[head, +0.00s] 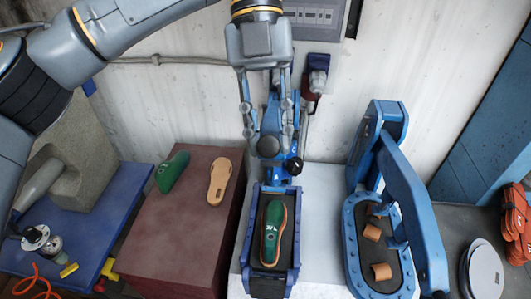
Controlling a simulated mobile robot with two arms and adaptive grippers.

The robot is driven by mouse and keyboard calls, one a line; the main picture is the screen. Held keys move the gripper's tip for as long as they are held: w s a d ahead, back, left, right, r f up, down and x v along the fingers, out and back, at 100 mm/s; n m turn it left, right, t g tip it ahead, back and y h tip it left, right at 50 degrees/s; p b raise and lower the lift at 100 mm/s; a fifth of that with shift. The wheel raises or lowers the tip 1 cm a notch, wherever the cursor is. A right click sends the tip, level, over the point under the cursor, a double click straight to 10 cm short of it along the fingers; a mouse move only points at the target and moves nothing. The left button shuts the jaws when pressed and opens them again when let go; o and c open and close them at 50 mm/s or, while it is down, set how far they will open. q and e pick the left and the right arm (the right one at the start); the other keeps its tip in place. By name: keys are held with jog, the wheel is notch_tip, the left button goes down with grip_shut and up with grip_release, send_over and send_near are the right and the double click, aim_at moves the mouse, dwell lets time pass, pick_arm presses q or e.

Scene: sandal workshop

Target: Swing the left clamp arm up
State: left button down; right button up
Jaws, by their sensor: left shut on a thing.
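My left gripper (268,135) reaches down from the top of the head view over the back of the left blue clamp. Its fingers are shut around part of the left clamp arm (272,102), a blue upright piece with a dark round pad (268,147) at its lower end. The fingers hide much of the arm, so its exact angle is hard to tell. In front lies the clamp's blue open-topped bed (243,262), holding a green shoe last (273,222) with a tan sole edge. The pad is behind the last and apart from it. My right gripper is not in view.
A second blue clamp (418,215) with a long arm and tan pieces stands right. A brown-red table (150,245) carries a green last (172,172) and a tan sole (220,182). A blue bench (60,225) is at left. A dark red device (312,85) is close behind the gripper.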

pick_arm(q)
jog(key=shift+g, duration=0.5)
jog(key=shift+d+p+v, duration=0.2)
jog(key=shift+p+v, duration=0.2)
jog(key=shift+v, duration=0.85)
jog(key=shift+d+p+v, duration=0.2)
jog(key=shift+p+v, duration=0.15)
jog(key=shift+v, duration=0.85)
jog(key=shift+w+f, duration=0.1)
jog(key=shift+w, duration=0.05)
